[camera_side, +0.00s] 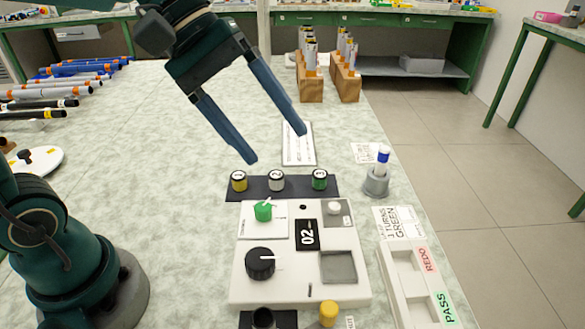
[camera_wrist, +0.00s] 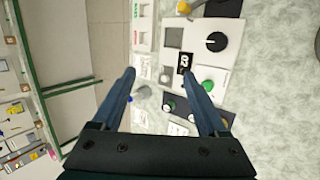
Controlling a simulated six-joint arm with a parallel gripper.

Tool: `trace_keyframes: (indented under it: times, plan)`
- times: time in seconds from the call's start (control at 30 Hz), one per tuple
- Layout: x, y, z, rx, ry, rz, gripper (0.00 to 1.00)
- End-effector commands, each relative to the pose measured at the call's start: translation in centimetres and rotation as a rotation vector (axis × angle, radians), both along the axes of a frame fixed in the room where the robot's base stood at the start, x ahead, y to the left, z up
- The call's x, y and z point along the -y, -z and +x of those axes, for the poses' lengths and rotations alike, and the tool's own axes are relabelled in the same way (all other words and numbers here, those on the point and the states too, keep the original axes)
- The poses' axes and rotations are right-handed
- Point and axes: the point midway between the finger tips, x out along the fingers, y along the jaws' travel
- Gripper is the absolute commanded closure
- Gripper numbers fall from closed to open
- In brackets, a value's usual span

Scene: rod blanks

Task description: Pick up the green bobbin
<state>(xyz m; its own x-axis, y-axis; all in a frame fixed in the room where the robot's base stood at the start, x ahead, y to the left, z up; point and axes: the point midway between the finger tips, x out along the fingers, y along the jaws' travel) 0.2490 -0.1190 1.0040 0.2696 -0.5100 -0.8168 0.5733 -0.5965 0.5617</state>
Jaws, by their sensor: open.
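The green bobbin (camera_side: 319,181) stands upright at the right end of a dark strip (camera_side: 262,189), with a pale numbered top. It also shows in the wrist view (camera_wrist: 168,107), between my fingers' lengths and nearer the right finger. A grey bobbin (camera_side: 276,181) and a yellow bobbin (camera_side: 239,182) stand to its left on the same strip. My gripper (camera_side: 275,145) is open and empty, above and behind the strip, tilted, its fingers wide apart. The fingers also show in the wrist view (camera_wrist: 158,71).
A white panel (camera_side: 240,275) with a green knob (camera_side: 263,213) and a black knob (camera_side: 260,262) lies in front of the strip. A grey holder with a blue-capped tube (camera_side: 376,181) stands right of it. Wooden racks (camera_side: 312,88) stand behind.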

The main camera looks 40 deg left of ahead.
Motion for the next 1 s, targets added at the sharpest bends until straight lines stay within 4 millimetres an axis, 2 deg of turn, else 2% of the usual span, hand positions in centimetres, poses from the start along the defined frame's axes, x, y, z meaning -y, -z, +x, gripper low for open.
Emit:
trace_keyframes:
  times: [0.03, 0.17, 0.33, 0.47, 0.6, 0.8, 0.9, 1.0]
  plan:
    - [0.0, 0.2, 1.4, -0.054, -0.042, -0.059, 0.24]
    - [0.0, 0.7, 5.0, -0.168, -0.151, -0.215, 0.24]
    - [-0.9, 2.3, 9.5, -0.310, -0.292, -0.405, 0.24]
    - [-2.3, 4.5, 12.7, -0.413, -0.400, -0.543, 0.24]
    - [-4.4, 7.8, 15.4, -0.517, -0.517, -0.680, 0.24]
    - [-7.4, 13.9, 17.5, -0.640, -0.665, -0.829, 0.24]
    - [-8.4, 16.7, 17.3, -0.691, -0.716, -0.860, 0.24]
    - [-8.8, 18.7, 16.8, -0.734, -0.745, -0.870, 0.24]
